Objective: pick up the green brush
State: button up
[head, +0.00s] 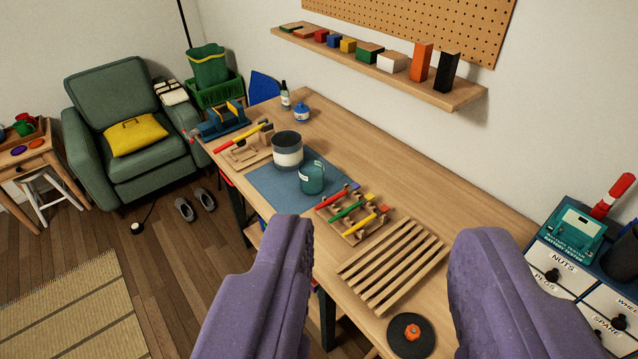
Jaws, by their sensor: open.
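A green brush (345,211) lies in a small wooden rack (369,237) on the workbench, between a red brush (334,198) and a yellow one (359,226). Its handle points down to the left, and its far end is small and hard to make out. My gripper (387,235) shows as two wide-apart purple fingers in the foreground. It is open and empty. The rack appears between the fingers, nearer the left one, and well beyond them. Nothing visibly covers the green brush.
A slatted wooden tray (428,242) lies right of the rack, with a black disc (412,336) in front. A teal mug (312,178) and a striped pot (287,150) stand on a blue mat (262,188) to the left. The bench behind the rack is clear. A wall shelf (455,98) hangs above.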

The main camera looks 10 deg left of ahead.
aim_at(369, 197)
jog(key=i+j+u, duration=0.1)
jog(key=i, duration=0.8)
jog(key=i+j+u, duration=0.15)
jog(key=i, duration=0.8)
jog(key=j, duration=0.1)
